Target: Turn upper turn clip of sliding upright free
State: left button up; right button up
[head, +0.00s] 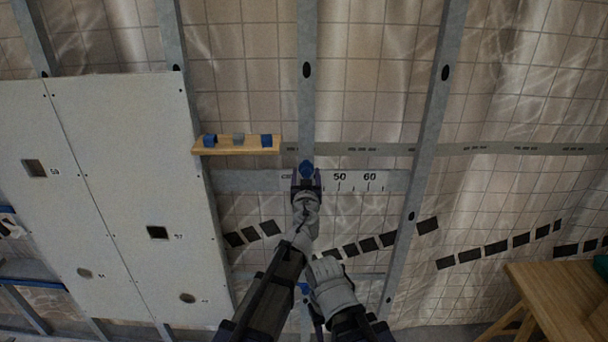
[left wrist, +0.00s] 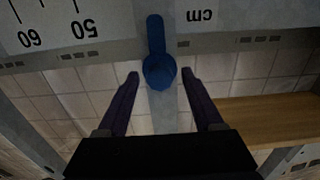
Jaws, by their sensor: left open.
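The sliding upright (head: 306,100) is a grey metal stud in the middle of the head view. Its upper turn clip (head: 306,166) is blue, at the level of the cm scale rail. In the left wrist view the clip (left wrist: 159,72) has a round knob and a lever lying in line with the upright, over the rail. My left gripper (head: 306,182) is open, its fingertips (left wrist: 160,77) on either side of the knob with gaps showing. My right arm is low in the head view; its fingers cannot be made out. A small blue part (head: 304,288) shows beside its wrist.
The scale rail (head: 370,181) runs across behind the clip. A wooden shelf (head: 238,146) with blue and grey pieces juts out at left, near the upright. White panels (head: 110,180) cover the left side. A wooden table (head: 560,290) stands lower right.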

pick_arm(q)
grip_shut()
dwell(0.5)
